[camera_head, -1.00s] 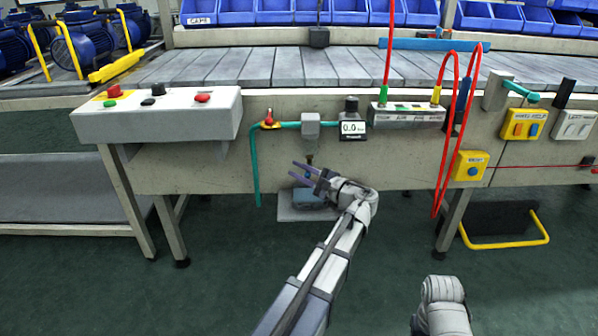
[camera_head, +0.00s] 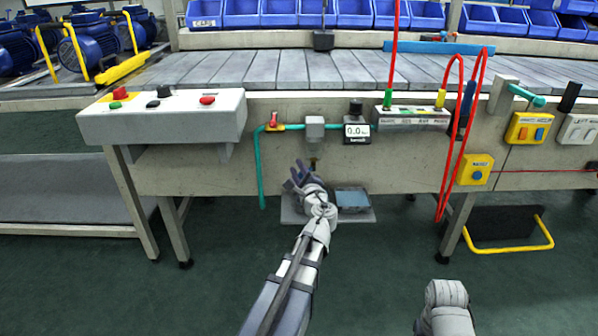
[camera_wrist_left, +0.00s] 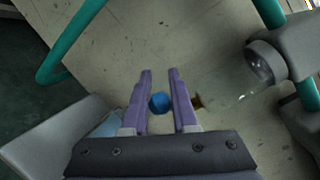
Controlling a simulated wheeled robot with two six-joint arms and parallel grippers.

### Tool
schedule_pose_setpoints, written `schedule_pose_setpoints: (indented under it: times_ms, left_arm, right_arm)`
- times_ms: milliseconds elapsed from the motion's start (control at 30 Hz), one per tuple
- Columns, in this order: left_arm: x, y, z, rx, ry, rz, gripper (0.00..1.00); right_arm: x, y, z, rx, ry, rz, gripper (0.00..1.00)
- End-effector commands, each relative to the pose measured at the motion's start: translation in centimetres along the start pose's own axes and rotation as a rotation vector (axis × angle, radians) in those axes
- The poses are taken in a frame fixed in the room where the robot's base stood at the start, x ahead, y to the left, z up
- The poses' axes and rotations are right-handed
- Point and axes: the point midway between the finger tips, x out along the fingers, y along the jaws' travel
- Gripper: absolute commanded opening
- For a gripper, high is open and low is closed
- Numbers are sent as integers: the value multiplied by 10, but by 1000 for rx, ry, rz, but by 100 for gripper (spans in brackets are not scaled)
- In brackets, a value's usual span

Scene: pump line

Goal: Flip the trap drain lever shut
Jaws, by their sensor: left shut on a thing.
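The trap is a grey block (camera_head: 315,127) on the bench front. In the left wrist view its clear bowl (camera_wrist_left: 262,65) is at the right, with a small brass fitting (camera_wrist_left: 197,101) at the bowl's lower end. The trap drain lever shows there as a round blue knob (camera_wrist_left: 160,103); the rest of it is hidden. My left gripper (camera_head: 296,175) is below the trap in the head view. In the left wrist view its purple fingers (camera_wrist_left: 160,95) are shut on the blue knob, one on each side. My right gripper is not in view.
A teal pipe (camera_head: 260,170) with a red-handled valve (camera_head: 273,121) runs left of the trap, and a gauge (camera_head: 357,130) is to its right. Below is a grey plate (camera_head: 292,215) with a blue-grey box (camera_head: 352,199). Red hoses (camera_head: 443,175) hang at right.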

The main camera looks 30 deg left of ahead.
Motion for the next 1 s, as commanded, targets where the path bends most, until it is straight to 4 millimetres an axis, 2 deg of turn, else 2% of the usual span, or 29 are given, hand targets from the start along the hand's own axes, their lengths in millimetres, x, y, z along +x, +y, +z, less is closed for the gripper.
schedule_pose_setpoints:
  times_ms: [300, 733, 767, 867, 1000]
  left_arm:
    - [4, 1, 0, -1, 69, -46, 0]
    - [4, 0, 0, -1, 75, -50, 0]
    - [4, 0, 0, -1, 75, -50, 29]
    - [4, 0, 0, -1, 74, -50, 39]
    - [5, 0, 0, -1, 74, -50, 39]
  right_arm:
    - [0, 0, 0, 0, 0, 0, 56]
    - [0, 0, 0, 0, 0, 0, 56]
    - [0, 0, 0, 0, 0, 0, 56]
    - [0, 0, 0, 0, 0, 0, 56]
    - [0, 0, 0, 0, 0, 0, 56]
